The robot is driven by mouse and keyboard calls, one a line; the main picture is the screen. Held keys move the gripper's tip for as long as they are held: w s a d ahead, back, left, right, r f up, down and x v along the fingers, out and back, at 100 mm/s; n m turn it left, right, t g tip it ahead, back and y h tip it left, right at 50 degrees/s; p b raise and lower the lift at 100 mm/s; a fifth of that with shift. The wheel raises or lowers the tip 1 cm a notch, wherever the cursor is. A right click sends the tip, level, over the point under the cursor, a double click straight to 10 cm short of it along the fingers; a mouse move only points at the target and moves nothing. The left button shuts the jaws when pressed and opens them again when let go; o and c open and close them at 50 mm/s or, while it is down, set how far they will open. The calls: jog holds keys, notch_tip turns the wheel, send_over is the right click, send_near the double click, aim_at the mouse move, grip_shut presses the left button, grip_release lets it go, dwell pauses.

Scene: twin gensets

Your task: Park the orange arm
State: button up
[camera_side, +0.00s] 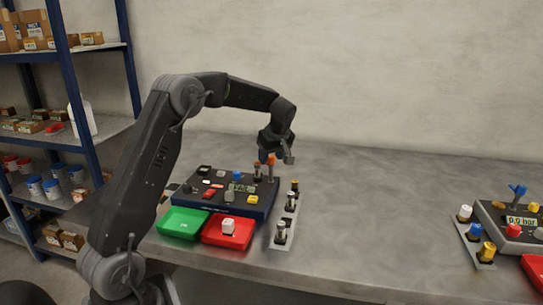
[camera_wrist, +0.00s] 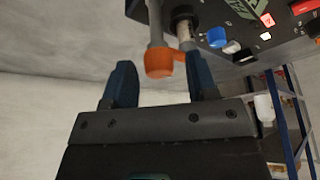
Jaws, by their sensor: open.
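The orange arm (camera_wrist: 160,62) shows in the wrist view as an orange cap on a grey post, with a short orange piece reaching right toward a second post with a dark collar (camera_wrist: 184,26). In the side view, orange tops (camera_side: 271,161) stand at the back right of the dark control panel (camera_side: 226,213). My gripper (camera_wrist: 162,80) is open, its two blue fingers apart with the orange cap showing between and beyond them. I cannot tell whether either finger touches it. In the side view my gripper (camera_side: 276,157) is close by the orange tops and partly hides them.
A second panel (camera_side: 516,222) is far right. Bare table (camera_side: 380,215) lies between.

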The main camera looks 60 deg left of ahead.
jog(key=shift+c, duration=0.2)
jog(key=c, duration=0.8)
jog(key=shift+c, duration=0.2)
jog(key=shift+m, duration=0.4)
jog(key=m+t, duration=0.1)
jog(key=m, duration=0.2)
jog(key=shift+m+t, duration=0.3)
jog(key=shift+t, duration=0.1)
jog(key=m+t+h, duration=0.1)
jog(key=m, duration=0.3)
jog(key=shift+s+m, duration=0.1)
jog(key=shift+m, duration=0.2)
jog(key=m+t+h, duration=0.1)
jog(key=m+h, duration=0.1)
jog(key=m, duration=0.2)
jog(key=shift+a, duration=0.1)
jog(key=shift+m+t+h, duration=0.3)
jog(key=shift+m+h, duration=0.5)
jog(key=shift+m, duration=1.7)
